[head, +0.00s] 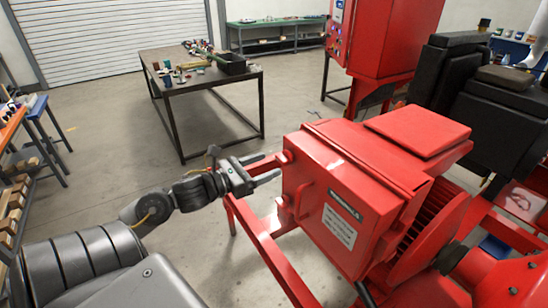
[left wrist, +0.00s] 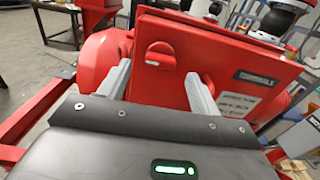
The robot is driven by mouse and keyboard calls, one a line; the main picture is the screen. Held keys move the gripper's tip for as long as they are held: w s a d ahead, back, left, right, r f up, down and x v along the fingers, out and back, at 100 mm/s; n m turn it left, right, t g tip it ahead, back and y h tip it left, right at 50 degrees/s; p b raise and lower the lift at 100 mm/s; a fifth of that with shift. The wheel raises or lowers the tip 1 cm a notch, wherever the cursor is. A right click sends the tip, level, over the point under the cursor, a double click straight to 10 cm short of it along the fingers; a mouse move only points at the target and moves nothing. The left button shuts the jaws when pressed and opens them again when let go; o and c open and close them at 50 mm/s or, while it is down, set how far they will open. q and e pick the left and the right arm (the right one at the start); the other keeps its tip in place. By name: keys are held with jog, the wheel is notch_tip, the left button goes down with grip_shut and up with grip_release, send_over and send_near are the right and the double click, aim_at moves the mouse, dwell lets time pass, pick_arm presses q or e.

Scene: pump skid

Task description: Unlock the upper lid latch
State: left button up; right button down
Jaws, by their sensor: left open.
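A red box lid with a label plate (head: 347,200) is on the side of the red pump unit. In the left wrist view, a red rounded latch (left wrist: 160,55) with a raised bar stands on the red lid (left wrist: 172,90), left of the label. I cannot make out this latch clearly in the head view. My left gripper (head: 266,168) is open and empty, left of the box, fingers pointing at it. In the left wrist view its fingers (left wrist: 159,84) stand on either side of the latch, seemingly apart from it. My right gripper is not in view.
Red frame rails (head: 262,240) run below the box. A dark workbench (head: 200,78) with tools and a black bin stands behind. A red control cabinet (head: 385,40) rises behind the pump unit. The floor between bench and skid is clear.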

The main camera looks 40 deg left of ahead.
aim_at(279, 161)
pick_arm(q)
jog(key=shift+p+x, duration=0.55)
jog(key=shift+x, duration=1.2)
jog(key=shift+c, duration=0.2)
jog(key=c, duration=0.9)
